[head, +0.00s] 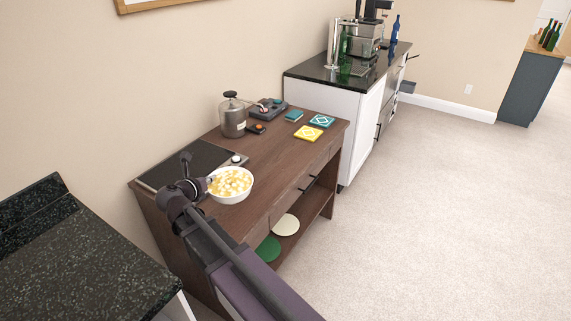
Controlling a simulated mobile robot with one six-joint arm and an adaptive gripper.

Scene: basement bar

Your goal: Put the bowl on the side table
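A white bowl (232,198) filled with yellow and white pieces shows over the left part of the dark brown wooden side table (275,158). I cannot tell whether it rests on the tabletop or is held just above it. My gripper (210,181) is at the bowl's left rim, at the end of my arm coming from the lower right. The fingers are small and dark here, so their opening and grip on the rim are unclear. My arm hides part of the table's left front.
A black flat panel (187,163) covers the table's left end. A grey canister (233,119), a dark device (268,109) and yellow (308,132) and teal (322,120) tiles stand farther back. A dark speckled counter (75,255) is at left. Open carpet lies at right.

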